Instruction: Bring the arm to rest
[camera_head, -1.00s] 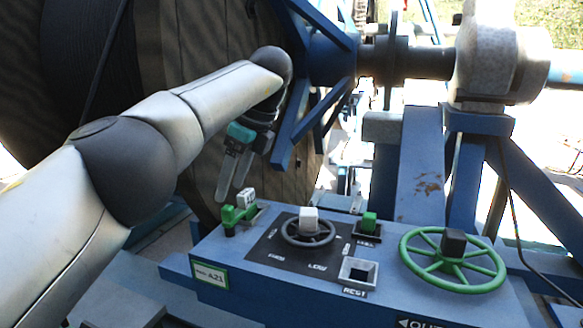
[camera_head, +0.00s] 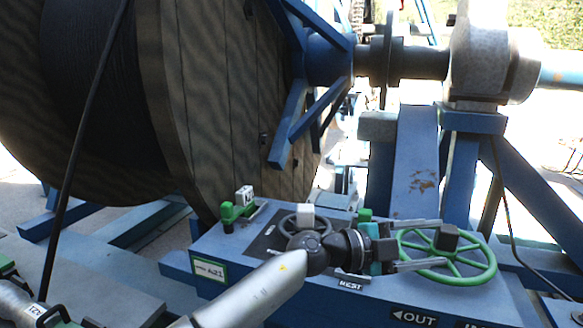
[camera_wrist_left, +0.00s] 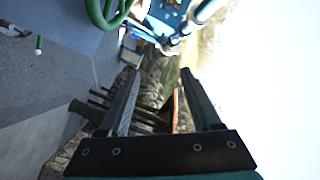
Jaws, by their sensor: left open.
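My left gripper (camera_head: 440,243) is open, reaching in from the lower left over the blue control panel (camera_head: 220,295). Its fingers point right, and its tips overlap the green handwheel (camera_head: 478,278) in the head view; I cannot tell the height between them. In the left wrist view my left gripper (camera_wrist_left: 158,74) has its fingers apart with nothing held between them. Part of a green ring (camera_wrist_left: 97,14) shows at the top there, outside the fingers. My arm partly hides the small dark handwheel and the REST slot. My right gripper is not in view.
A large cable reel (camera_head: 225,100) stands behind the panel on the left. A blue support frame (camera_head: 415,170) rises behind it. A green-and-white lever block (camera_head: 238,205) and a white knob (camera_head: 305,212) stand on the panel. A dark cable (camera_head: 75,165) hangs at left.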

